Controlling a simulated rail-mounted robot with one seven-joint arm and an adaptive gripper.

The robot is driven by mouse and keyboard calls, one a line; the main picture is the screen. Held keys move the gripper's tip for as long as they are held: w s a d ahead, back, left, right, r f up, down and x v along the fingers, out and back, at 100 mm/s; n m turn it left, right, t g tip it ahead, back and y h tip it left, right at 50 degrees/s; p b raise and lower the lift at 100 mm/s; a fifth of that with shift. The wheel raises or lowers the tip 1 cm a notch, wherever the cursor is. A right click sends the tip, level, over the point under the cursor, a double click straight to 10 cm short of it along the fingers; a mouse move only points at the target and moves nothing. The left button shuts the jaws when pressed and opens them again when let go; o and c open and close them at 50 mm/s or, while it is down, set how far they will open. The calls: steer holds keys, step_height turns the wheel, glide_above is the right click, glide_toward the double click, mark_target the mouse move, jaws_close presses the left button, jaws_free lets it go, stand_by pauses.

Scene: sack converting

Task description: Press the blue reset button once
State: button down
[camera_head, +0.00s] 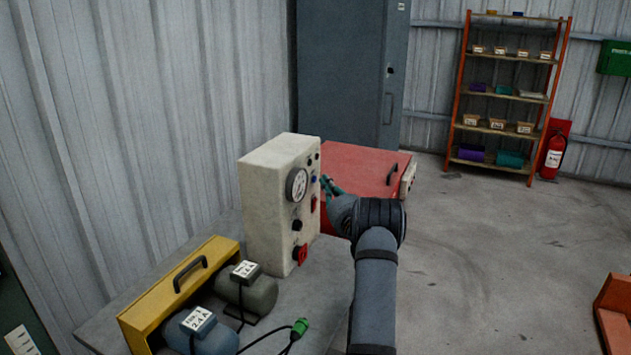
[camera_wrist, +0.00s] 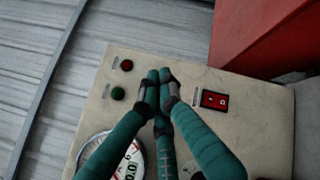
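The beige control box (camera_head: 265,200) stands upright on the bench. A small blue button (camera_head: 314,179) shows on its front panel, right of the round gauge (camera_head: 297,185). My gripper (camera_head: 325,183) is just in front of the panel, close to the blue button. In the wrist view my gripper (camera_wrist: 163,75) has its teal fingers drawn together at the tips, with nothing seen between them. The blue button is not visible there; the fingers cover that part of the panel. I cannot tell whether the fingertips touch it.
Red (camera_wrist: 126,65) and green (camera_wrist: 118,93) round fittings and a red rocker switch (camera_wrist: 214,99) sit near the fingertips. A black knob (camera_head: 297,224) and red knob (camera_head: 300,254) are lower. A red cabinet (camera_head: 365,172) stands behind; motors (camera_head: 248,292) and a yellow case (camera_head: 180,285) are in front.

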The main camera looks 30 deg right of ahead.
steer(key=s+d, duration=0.1)
steer(key=s, duration=0.2)
steer(key=s+d, duration=0.1)
steer(key=shift+s+d+b, duration=0.15)
steer(key=shift+d+b, duration=0.15)
stand_by(0.4)
stand_by(0.5)
steer(key=shift+s+d+b, duration=0.3)
steer(key=shift+s+d, duration=0.2)
steer(key=shift+s, duration=0.35)
steer(key=shift+s+d+b, duration=0.25)
steer(key=shift+s+d, duration=0.25)
steer(key=shift+s, duration=0.3)
steer(key=shift+w, duration=0.1)
